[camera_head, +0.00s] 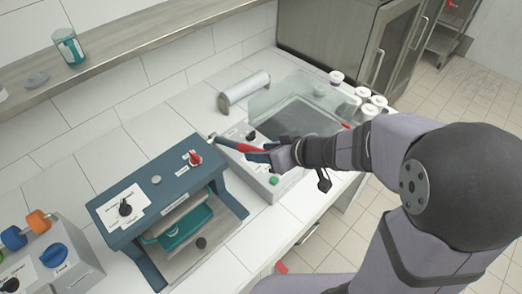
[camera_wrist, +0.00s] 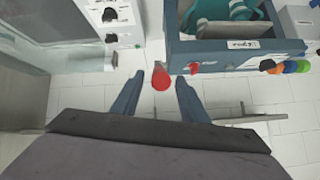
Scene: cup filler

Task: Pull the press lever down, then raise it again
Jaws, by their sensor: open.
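The press is a blue frame (camera_head: 150,190) on the counter, with a teal part (camera_head: 180,228) under its top. Its lever (camera_head: 238,146) has a red grip and sticks out from the press's far right side toward my arm. My gripper (camera_head: 272,155) is at the outer end of the red grip. In the wrist view the lever's red end (camera_wrist: 160,80) shows end-on between the two blue-grey fingers of my gripper (camera_wrist: 159,82). The fingers are apart, with a gap on both sides of it. The press frame also shows in the wrist view (camera_wrist: 220,55).
A grey machine (camera_head: 258,185) with a clear guard stands just right of the press. Several white pots (camera_head: 366,112) stand behind my arm. A grey box (camera_head: 50,265) with coloured knobs stands at lower left. A shelf (camera_head: 130,40) with a teal cup (camera_head: 68,46) runs along the wall.

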